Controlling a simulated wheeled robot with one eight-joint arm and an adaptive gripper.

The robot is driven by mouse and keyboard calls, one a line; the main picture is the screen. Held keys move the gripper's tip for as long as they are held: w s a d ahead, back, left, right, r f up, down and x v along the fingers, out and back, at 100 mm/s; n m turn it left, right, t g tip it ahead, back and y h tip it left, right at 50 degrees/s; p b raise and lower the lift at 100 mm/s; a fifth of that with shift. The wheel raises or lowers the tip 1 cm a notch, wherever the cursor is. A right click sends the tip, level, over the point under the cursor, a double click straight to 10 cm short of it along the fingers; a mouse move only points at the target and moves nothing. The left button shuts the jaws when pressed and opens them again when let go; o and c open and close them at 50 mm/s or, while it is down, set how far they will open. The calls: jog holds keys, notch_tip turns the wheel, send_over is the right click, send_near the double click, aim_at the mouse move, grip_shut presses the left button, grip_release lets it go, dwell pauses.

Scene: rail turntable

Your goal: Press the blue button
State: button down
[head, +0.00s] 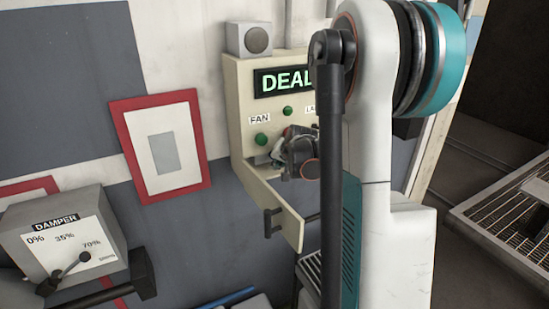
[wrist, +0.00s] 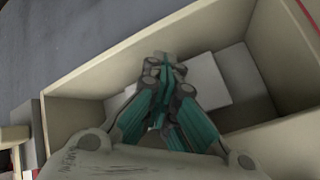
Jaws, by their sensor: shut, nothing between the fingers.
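I see no blue button in either view. A cream control box (head: 240,100) on the wall has a dark display (head: 285,81) with green letters that read "DEAL", cut off by my arm. Green buttons sit on its face, one under the FAN label (head: 259,119) and one higher (head: 287,111). My gripper (head: 290,150) is in front of the lower face, over an open cream drawer (head: 290,215). In the wrist view my gripper (wrist: 165,70) is shut and empty, pointing into the drawer, with a pale flat piece (wrist: 203,85) beyond it. My arm hides the right of the box.
A grey DAMPER box (head: 65,235) with a lever stands at lower left. A red-framed panel (head: 112,150) hangs on the wall left of the control box. A metal grate (head: 510,215) lies at right. The drawer's walls surround my fingers in the wrist view.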

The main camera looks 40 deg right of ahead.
jog(key=shift+s+a, duration=0.25)
jog(key=shift+s, duration=0.85)
jog(key=shift+s+a, duration=0.25)
jog(key=shift+s, duration=0.8)
jog(key=shift+b, duration=0.3)
